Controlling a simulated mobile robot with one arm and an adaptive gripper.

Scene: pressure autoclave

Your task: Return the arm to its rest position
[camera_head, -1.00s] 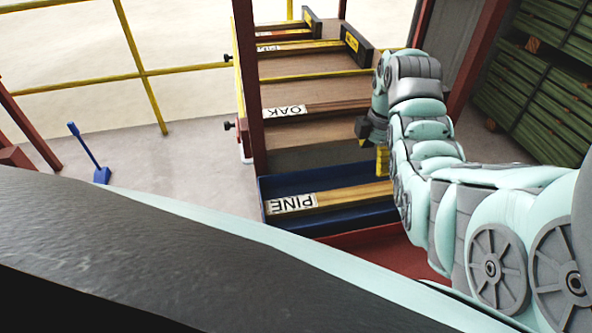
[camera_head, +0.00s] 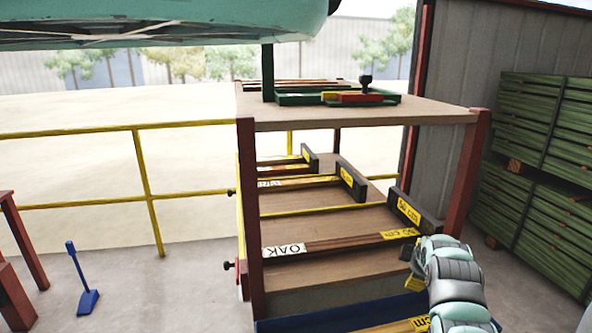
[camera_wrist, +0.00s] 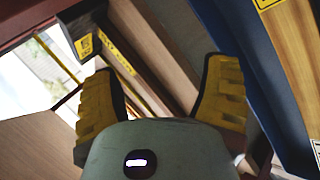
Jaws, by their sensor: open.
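My arm (camera_head: 455,280) is teal and grey, and only its outer part shows at the lower right of the head view, in front of the rack. My gripper (camera_wrist: 160,88) shows in the wrist view with its two yellow ribbed fingers spread wide. Nothing is between them. In the head view the gripper is mostly hidden behind the arm, beside the blue tray (camera_head: 300,325) at the bottom of the rack.
The rack has red posts (camera_head: 248,200) and a wooden top (camera_head: 420,108). An OAK-labelled board (camera_head: 340,243) lies on a middle shelf with dark end stops (camera_head: 417,212). Green stacked timber (camera_head: 540,130) stands right. A yellow railing (camera_head: 145,190) and open floor are left.

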